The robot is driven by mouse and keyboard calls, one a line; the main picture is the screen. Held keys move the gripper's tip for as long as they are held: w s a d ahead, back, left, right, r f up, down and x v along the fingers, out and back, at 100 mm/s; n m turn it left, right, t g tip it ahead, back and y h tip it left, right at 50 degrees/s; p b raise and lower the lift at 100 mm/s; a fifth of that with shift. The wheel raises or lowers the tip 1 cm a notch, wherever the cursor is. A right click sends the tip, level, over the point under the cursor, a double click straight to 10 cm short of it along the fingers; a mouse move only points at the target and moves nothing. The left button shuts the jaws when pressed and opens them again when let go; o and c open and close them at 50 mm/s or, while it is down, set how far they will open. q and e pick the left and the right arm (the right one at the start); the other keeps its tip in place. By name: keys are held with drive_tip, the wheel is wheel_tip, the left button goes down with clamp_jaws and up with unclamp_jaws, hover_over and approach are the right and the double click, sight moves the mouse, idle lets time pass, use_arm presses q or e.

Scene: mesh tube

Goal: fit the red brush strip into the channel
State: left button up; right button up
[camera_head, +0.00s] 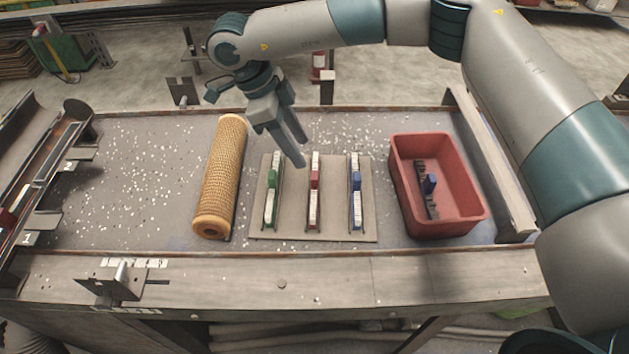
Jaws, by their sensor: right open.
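The red brush strip (315,178) stands in the middle of a beige board (294,228), between a green brush strip (271,182) and a blue brush strip (356,184). My right gripper (300,151) is open and empty, with its fingers pointing down over the board's far side, between the green and red strips. I cannot tell its exact height; it appears apart from the red strip. A long, dark, trough-like rail (48,160) runs along the left edge; I cannot tell for sure whether it is the channel. My left gripper is not in view.
An orange mesh tube (222,175) lies left of the board. A red bin (462,214) at the right holds a dark strip with a blue grip (431,184). White bits are scattered over the bench (135,205), which has raised edges. Its left part is otherwise clear.

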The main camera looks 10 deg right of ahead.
sight(314, 175)
drive_tip(key=p+x, duration=0.1)
drive_tip(key=x, duration=0.2)
drive_tip(key=shift+d+f, duration=0.15)
drive_tip(key=shift+f, duration=0.2)
drive_tip(key=shift+d+f+p, duration=0.15)
drive_tip(key=shift+f+p, duration=0.15)
drive_tip(key=shift+f, duration=0.15)
drive_tip(key=shift+s+d+f+p, duration=0.2)
drive_tip(key=shift+f+p, duration=0.2)
drive_tip(key=shift+p, duration=0.25)
drive_tip(key=shift+s+d+f+p, duration=0.1)
drive_tip(key=shift+s+f+p, duration=0.15)
drive_tip(key=shift+f+p, duration=0.25)
drive_tip(key=shift+p+x, duration=0.75)
drive_tip(key=shift+x, duration=0.15)
drive_tip(key=shift+s+d+f, duration=0.1)
drive_tip(key=shift+d+f, duration=0.15)
drive_tip(key=shift+f, duration=0.4)
